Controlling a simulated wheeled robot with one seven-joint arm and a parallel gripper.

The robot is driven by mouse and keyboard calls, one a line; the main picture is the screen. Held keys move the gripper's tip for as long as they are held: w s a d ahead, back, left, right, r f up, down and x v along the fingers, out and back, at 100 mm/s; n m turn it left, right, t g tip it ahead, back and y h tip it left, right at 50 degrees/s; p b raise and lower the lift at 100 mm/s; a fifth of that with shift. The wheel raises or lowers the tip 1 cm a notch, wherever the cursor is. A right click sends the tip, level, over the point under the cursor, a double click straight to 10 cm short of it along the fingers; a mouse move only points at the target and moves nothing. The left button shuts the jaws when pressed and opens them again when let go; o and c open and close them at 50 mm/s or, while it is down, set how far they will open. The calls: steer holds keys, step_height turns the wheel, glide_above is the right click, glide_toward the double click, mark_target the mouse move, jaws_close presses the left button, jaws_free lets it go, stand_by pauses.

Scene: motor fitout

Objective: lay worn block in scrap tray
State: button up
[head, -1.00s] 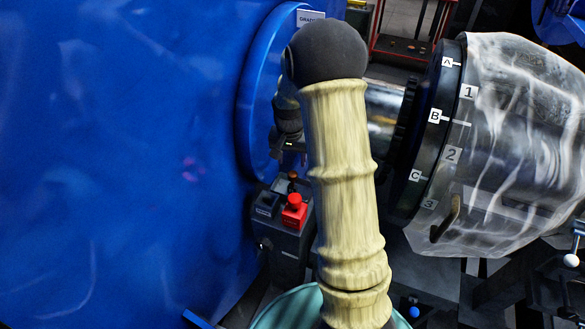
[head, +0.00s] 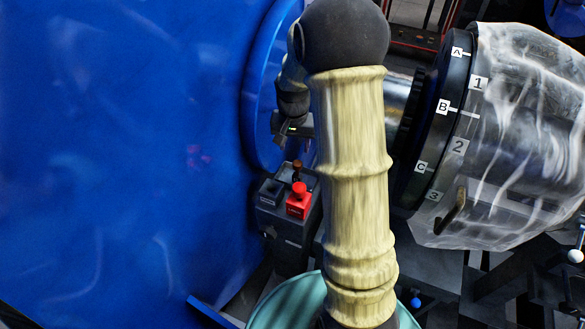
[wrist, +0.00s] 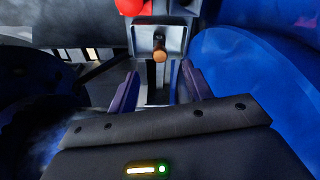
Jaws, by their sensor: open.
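My gripper (wrist: 159,88) is open in the wrist view, with its two fingers apart and nothing seen held between them. A small brown, round-ended piece (wrist: 160,52) stands in front of a grey metal plate, just beyond the fingertips. In the head view, my wrist end (head: 293,128) is beside the blue housing, partly hidden by my arm, and its fingertips cannot be made out. I cannot pick out the worn block or a scrap tray with certainty.
A dark box (head: 285,225) with a red knob (head: 298,192) stands below my wrist. A large blue housing (head: 120,150) fills the left. A plastic-wrapped drum (head: 520,140), marked with letters and numbers, is at right. A green round rim (head: 285,305) is low in front.

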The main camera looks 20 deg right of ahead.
steer(key=s+a+r+n, duration=0.1)
steer(key=s+a+n, duration=0.2)
steer(key=s, duration=0.6)
steer(key=s+a+r+n+t, duration=0.1)
steer(key=s+a+r+n, duration=0.1)
steer(key=s+a, duration=0.3)
steer(key=s+n, duration=0.1)
steer(key=s, duration=0.3)
steer(key=shift+a+r+y, duration=0.15)
steer(key=shift+r+y, duration=0.05)
steer(key=shift+y, duration=0.1)
steer(key=c, duration=0.3)
